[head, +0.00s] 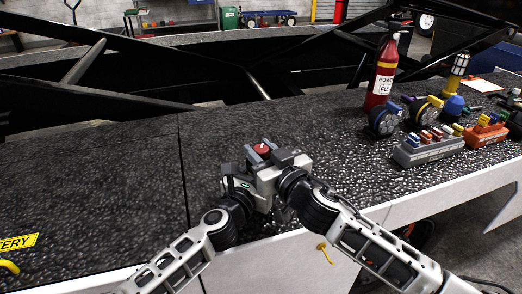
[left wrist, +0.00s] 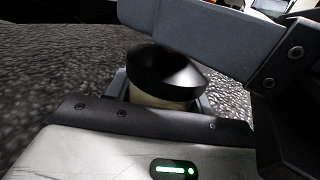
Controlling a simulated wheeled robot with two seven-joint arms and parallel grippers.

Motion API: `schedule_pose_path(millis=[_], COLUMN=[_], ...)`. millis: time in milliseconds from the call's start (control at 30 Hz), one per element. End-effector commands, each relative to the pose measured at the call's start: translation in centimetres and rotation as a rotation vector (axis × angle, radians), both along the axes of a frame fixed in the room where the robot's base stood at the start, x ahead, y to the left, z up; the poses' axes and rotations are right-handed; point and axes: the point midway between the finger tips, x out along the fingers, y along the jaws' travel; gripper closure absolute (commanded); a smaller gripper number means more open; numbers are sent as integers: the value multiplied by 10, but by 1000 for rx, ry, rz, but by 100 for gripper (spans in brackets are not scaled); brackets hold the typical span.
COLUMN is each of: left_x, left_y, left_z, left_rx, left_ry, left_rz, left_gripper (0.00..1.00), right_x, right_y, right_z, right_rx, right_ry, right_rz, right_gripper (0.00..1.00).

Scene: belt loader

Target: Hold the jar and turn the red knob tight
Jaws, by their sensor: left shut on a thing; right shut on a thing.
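The red knob (head: 262,150) shows between the fingers of my right gripper (head: 263,153), which is shut on it from above. My left gripper (head: 236,176) is low and to the left, close against the right one. In the left wrist view the jar (left wrist: 160,97) has a pale beige body under a wide black top (left wrist: 163,73). My left fingers are shut around the pale body. A dark grey finger of my right gripper crosses above the black top and hides most of the knob there. In the head view the jar is hidden behind my grippers.
The speckled dark worktop (head: 120,190) is clear to the left. To the right stand a red extinguisher (head: 383,75), tape reels (head: 383,121), a grey rack (head: 430,150) of coloured pieces and an orange rack (head: 487,134). The front edge runs just below my wrists.

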Motion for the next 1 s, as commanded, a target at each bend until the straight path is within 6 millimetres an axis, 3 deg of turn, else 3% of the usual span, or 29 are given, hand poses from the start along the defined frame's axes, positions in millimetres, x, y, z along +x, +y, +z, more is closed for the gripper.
schedule_pose_path(millis=[500,533,600,1000], left_x=[-1,-1,-1,-1], left_y=[-1,-1,-1,0], left_z=[-2,-2,-2,-2], left_rx=[5,5,5,4], left_ry=[1,1,1,1], left_rz=[-2,-2,-2,-1], left_gripper=[78,78,78,78], right_x=[0,0,0,-8], right_y=[-1,-1,-1,-6], right_z=[2,2,2,-1], right_rx=[2,2,1,1], right_ry=[0,0,0,4], right_rz=[-29,-29,-29,-27], right_gripper=[91,66,49,49])
